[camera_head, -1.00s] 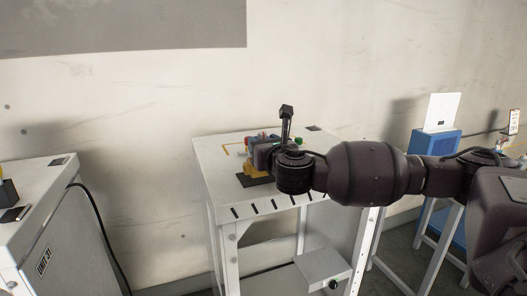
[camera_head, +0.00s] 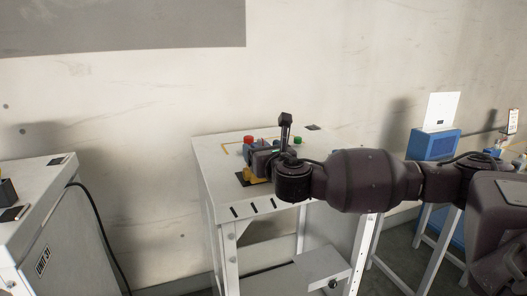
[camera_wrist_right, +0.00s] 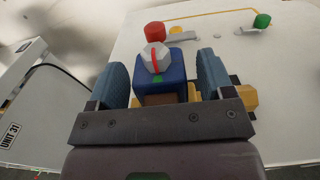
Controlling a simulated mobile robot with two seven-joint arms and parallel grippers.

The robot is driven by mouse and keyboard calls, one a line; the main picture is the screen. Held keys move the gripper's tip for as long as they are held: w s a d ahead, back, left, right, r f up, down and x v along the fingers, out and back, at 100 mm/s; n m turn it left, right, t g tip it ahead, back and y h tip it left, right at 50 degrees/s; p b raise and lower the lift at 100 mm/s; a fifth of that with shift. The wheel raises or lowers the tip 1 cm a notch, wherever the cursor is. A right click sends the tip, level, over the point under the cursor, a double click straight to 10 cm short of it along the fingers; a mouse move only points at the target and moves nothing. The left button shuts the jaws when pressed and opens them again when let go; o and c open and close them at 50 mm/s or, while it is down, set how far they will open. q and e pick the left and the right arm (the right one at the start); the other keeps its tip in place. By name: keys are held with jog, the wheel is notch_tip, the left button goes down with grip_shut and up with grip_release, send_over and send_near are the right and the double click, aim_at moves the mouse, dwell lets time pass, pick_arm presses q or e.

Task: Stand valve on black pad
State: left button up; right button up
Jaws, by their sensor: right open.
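The valve (camera_wrist_right: 160,72) shows in the right wrist view as a blue block with a grey faceted top crossed by a red stripe. It stands between the two blue-grey fingers of my right gripper (camera_wrist_right: 164,68), which is open, with a gap visible on each side. In the head view my right gripper (camera_head: 262,160) is low over the white table and hides most of the valve. How the valve meets the pad is hidden. My left gripper is not in view.
A red knob (camera_wrist_right: 154,29) is just behind the valve and a green knob (camera_wrist_right: 262,20) is farther right on the white table (camera_head: 222,190). A blue box (camera_head: 432,145) with a white panel stands at right. A white cabinet (camera_head: 40,185) is at left.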

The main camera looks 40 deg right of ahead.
jog(key=shift+r, duration=0.2)
jog(key=b+v, duration=0.1)
jog(key=v, duration=1.1)
jog(key=a+f+m, duration=0.1)
jog(key=f, duration=0.2)
jog(key=a+f+m+g+y, duration=0.1)
jog(key=f+m, duration=0.1)
jog(key=f, duration=0.2)
jog(key=w+a+f+m+g+y, duration=0.1)
jog(key=f+m, duration=0.1)
jog(key=f, duration=0.2)
jog(key=shift+a+f, duration=0.1)
jog(key=shift+f, duration=0.05)
jog(key=s+a+f+m+g+y, duration=0.25)
jog(key=f+m, duration=0.55)
jog(key=f, duration=0.5)
jog(key=s+f+m, duration=0.7)
jog(key=f+m, duration=0.2)
jog(key=s+a+f+m+g, duration=0.1)
jog(key=s+f+m, duration=0.6)
jog(key=f+m, duration=0.3)
jog(key=shift+s+a+f+h, duration=0.2)
jog(key=shift+s+a+h, duration=0.1)
jog(key=shift+s+h, duration=0.05)
